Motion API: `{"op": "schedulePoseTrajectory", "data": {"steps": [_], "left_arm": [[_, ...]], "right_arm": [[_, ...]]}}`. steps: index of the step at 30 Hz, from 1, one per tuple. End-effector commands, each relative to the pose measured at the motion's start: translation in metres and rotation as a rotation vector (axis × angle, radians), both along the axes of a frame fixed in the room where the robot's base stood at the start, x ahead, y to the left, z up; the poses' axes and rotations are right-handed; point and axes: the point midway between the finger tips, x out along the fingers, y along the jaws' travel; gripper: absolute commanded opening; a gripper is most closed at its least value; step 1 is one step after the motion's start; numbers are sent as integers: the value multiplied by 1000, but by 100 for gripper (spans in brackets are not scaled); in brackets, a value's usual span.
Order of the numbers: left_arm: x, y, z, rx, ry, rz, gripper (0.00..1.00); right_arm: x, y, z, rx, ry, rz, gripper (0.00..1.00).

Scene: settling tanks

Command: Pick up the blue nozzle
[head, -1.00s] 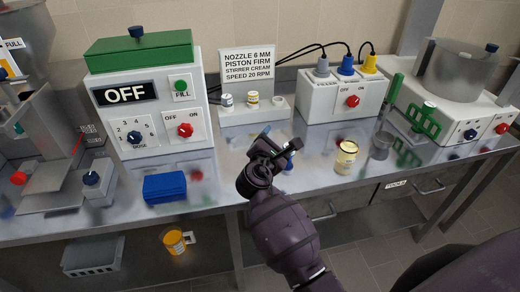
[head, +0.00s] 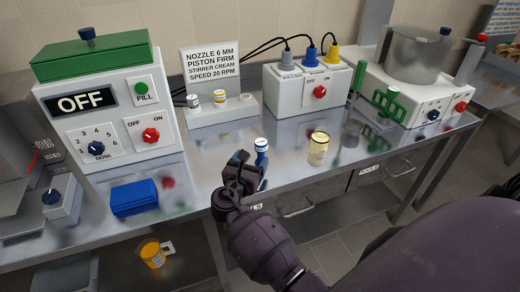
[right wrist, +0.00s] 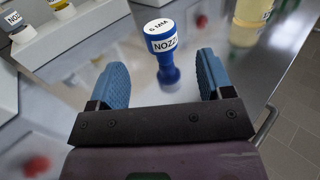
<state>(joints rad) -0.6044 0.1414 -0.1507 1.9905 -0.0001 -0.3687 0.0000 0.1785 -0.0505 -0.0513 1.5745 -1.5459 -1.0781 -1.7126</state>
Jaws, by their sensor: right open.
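The blue nozzle (head: 261,152) stands upright on the steel bench, just beyond my right gripper in the head view. In the right wrist view the blue nozzle (right wrist: 162,46) has a white top and a white label reading "NOZZ", with a narrower blue lower part. My right gripper (head: 242,172) is open, and its two blue finger pads (right wrist: 165,80) lie to either side of the nozzle's lower part in the picture. Nothing is held between them. I cannot tell exactly how far the fingertips are from the nozzle. My left gripper is not in view.
A yellow-labelled jar (head: 318,149) stands right of the nozzle. A white rack (head: 215,115) with small nozzles is behind. A blue box (head: 134,197) lies at left, before the dosing machine (head: 110,108). Bench (head: 208,168) around the nozzle is mostly clear.

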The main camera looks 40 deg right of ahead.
Motion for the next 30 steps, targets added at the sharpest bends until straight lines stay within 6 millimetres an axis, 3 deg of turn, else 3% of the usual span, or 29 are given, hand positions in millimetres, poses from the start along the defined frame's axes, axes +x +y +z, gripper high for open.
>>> {"op": "schedulePoseTrajectory", "data": {"steps": [3, 13, 21, 30], "left_arm": [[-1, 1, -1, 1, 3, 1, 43], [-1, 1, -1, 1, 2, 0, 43], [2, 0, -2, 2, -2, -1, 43], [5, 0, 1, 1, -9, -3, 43]], "right_arm": [[10, -15, 4, -2, -4, -1, 73], [20, -29, 4, -2, -5, -2, 73], [39, -58, 4, -3, -3, -2, 73], [42, -62, 4, 0, -4, -1, 72]]}}
